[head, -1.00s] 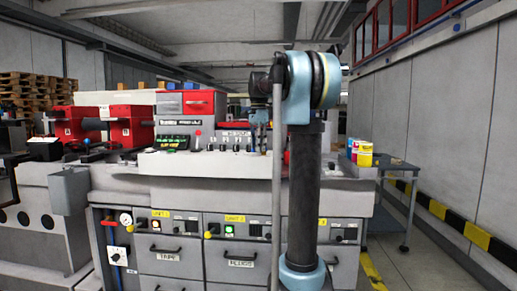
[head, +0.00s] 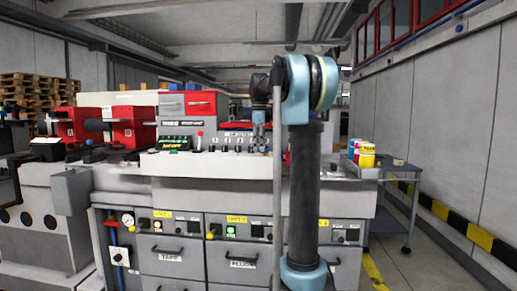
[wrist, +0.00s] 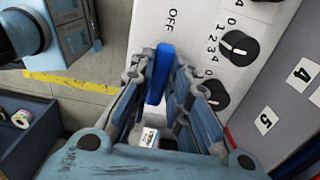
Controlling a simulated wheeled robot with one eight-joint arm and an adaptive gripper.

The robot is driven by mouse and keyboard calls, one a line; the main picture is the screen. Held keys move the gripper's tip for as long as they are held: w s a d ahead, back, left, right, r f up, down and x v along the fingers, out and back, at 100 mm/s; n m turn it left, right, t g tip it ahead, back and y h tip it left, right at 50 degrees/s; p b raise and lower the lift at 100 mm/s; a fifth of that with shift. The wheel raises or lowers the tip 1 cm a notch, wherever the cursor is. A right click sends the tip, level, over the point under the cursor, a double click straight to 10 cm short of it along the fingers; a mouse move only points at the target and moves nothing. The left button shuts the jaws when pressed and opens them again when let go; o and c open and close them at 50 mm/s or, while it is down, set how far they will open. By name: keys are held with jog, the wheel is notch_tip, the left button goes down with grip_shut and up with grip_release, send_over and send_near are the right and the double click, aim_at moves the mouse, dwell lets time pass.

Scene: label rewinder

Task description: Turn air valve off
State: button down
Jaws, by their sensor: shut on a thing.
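The blue valve handle (wrist: 162,62) stands on a pale panel in the wrist view, beside the printed word OFF. My gripper (wrist: 160,85) has its two fingers closed around the handle, one on each side. Its upper end shows between the fingertips; its lower part and pivot are hidden by the fingers. In the head view my gripper (head: 259,130) points down at the machine's control ledge, partly behind my arm. The valve cannot be made out there.
Black numbered knobs (wrist: 238,46) sit right of the handle in the wrist view. In the head view, the rewinder (head: 185,190) has red units, drawers and a gauge (head: 128,219). A cart (head: 400,178) with coloured containers stands at the right, by a striped wall.

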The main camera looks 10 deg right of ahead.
jog(key=shift+w, duration=0.15)
jog(key=c, duration=1.5)
grip_release()
notch_tip(320, 180, up, 12)
jog(key=shift+f, duration=0.1)
